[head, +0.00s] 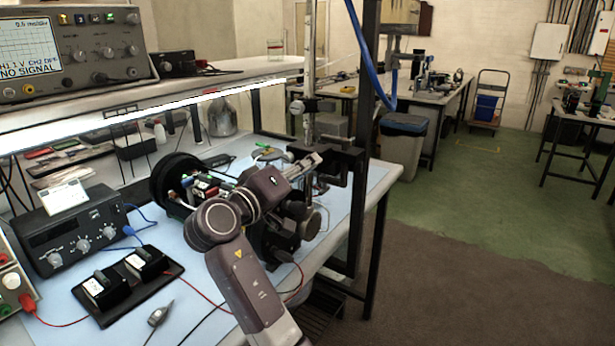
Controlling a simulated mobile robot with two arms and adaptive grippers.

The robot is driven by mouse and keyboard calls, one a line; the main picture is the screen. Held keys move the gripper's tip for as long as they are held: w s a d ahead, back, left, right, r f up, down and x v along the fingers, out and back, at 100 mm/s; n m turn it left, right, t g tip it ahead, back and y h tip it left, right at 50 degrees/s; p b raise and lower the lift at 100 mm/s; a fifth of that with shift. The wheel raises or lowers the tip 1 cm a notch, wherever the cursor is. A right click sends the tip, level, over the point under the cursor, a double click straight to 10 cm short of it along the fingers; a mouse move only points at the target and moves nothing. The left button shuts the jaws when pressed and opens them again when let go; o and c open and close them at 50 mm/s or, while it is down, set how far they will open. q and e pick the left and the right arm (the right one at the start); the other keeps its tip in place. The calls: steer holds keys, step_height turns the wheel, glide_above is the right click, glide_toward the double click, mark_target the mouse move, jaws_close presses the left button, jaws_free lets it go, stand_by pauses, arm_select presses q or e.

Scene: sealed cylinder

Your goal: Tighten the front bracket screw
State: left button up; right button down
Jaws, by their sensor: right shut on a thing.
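My right gripper (312,161) reaches up and to the right over the bench, its pale fingers beside a dark metal bracket (345,165) on an upright post. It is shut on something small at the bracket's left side. What it holds is too small and hidden by the fingers to make out. I cannot pick out the front bracket screw. A dark cylinder with a round black flange (160,181) and coloured electronics (205,188) lies behind my forearm, which hides part of it. My left gripper is not in view.
The pale blue bench (195,290) carries a power supply (70,228) and a black tray of two small boxes (160,280) at left. Red and black cables cross its front. A blue hose (370,60) hangs near the post. Open floor (480,260) lies right.

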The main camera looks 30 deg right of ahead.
steer(key=shift+a+f, duration=0.15)
steer(key=shift+f, duration=0.3)
steer(key=c, duration=2)
jaws_free()
steer(key=shift+c, duration=0.2)
steer(key=shift+o, duration=1.2)
steer(key=shift+a+r, duration=0.15)
steer(key=shift+a, duration=0.05)
steer(key=shift+a+r, duration=0.1)
steer(key=shift+r, duration=0.05)
steer(key=shift+s, duration=0.1)
steer(key=v, duration=0.7)
steer(key=shift+a, duration=0.25)
